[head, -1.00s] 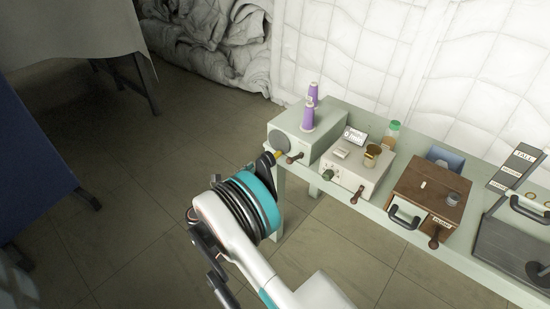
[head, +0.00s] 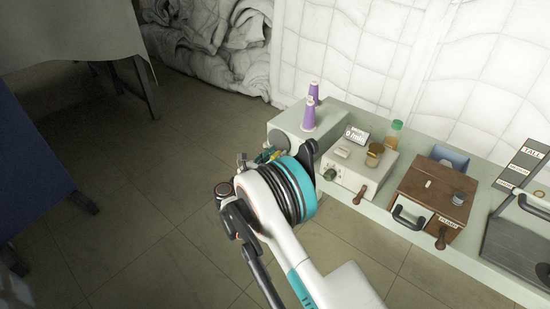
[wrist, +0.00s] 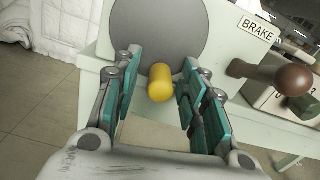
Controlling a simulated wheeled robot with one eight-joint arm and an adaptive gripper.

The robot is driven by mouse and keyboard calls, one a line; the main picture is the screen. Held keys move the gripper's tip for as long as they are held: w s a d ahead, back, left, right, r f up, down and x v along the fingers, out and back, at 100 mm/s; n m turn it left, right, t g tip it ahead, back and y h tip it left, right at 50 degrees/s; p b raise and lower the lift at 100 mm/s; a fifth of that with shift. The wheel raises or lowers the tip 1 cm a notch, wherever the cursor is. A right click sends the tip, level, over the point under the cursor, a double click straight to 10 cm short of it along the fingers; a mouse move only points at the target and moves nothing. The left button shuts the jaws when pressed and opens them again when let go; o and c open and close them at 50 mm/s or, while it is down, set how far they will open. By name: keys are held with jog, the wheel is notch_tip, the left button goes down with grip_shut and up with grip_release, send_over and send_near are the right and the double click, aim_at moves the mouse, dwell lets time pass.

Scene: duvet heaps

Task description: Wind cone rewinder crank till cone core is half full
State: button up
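The rewinder is a pale green box (head: 290,122) at the left end of the bench, with two purple cones (head: 308,118) on top. In the wrist view its grey crank disc (wrist: 160,35) faces me, with a yellow crank handle (wrist: 160,83) sticking out towards me. My gripper (wrist: 162,78) is open, with teal-padded fingers left and right of the handle. A gap shows on the handle's left; I cannot tell if the right finger touches it. In the head view my gripper (head: 266,156) is at the box's front, partly hidden by my arm.
A brown-knobbed lever (wrist: 270,74) sits right of the disc, under a BRAKE label (wrist: 258,27). Further right on the bench stand a beige box with a display (head: 357,133), a wooden box (head: 432,190) and a grey unit (head: 515,245). Open floor lies left.

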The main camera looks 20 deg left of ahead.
grip_shut()
jog(key=m, duration=0.1)
jog(key=a+m, duration=0.1)
jog(key=m, duration=0.2)
jog(key=shift+w+a+f, duration=0.15)
jog(key=shift+w, duration=0.1)
grip_release()
jog(key=shift+s, duration=0.1)
jog(key=v, duration=1.1)
jog(key=shift+s+a, duration=0.15)
jog(key=shift+s, duration=0.25)
